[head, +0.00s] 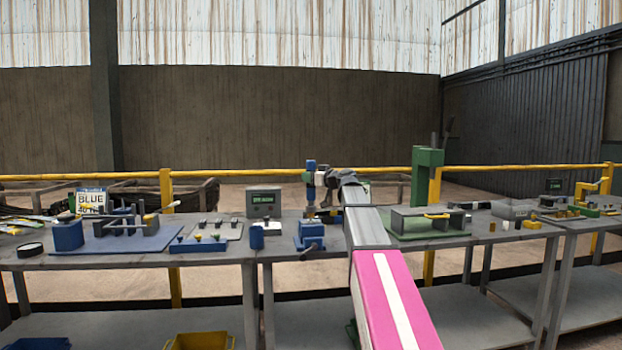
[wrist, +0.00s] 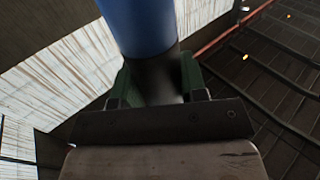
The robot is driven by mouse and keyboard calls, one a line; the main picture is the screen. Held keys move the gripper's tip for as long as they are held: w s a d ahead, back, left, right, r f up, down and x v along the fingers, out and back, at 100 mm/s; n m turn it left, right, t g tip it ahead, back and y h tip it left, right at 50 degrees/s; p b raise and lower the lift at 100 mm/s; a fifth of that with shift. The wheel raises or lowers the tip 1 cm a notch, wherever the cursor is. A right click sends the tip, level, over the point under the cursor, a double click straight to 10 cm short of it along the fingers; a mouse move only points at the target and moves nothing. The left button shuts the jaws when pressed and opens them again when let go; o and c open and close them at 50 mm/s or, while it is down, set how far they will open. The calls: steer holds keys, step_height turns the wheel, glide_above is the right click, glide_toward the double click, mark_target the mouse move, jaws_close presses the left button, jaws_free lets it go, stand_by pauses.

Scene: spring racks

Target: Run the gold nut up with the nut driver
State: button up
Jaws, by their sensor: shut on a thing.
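The nut driver (head: 311,165) has a blue handle and stands about upright above the middle of the bench. In the wrist view its blue handle (wrist: 138,22) and dark collar fill the space between the green fingers. My gripper (head: 314,179) is shut on it, and its fingers also show in the wrist view (wrist: 155,85). The driver's lower end is close to the bench top, but I cannot tell whether it touches anything.
A grey box with a green display (head: 264,202) and a blue vise-like block (head: 311,236) are left of my arm. A blue plate with racks (head: 120,242) lies far left.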

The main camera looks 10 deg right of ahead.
mark_target(311, 166)
steer(key=shift+f, duration=1.55)
stand_by(2.9)
steer(key=shift+r, duration=0.1)
steer(key=shift+r, duration=3.45)
steer(key=shift+f, duration=0.1)
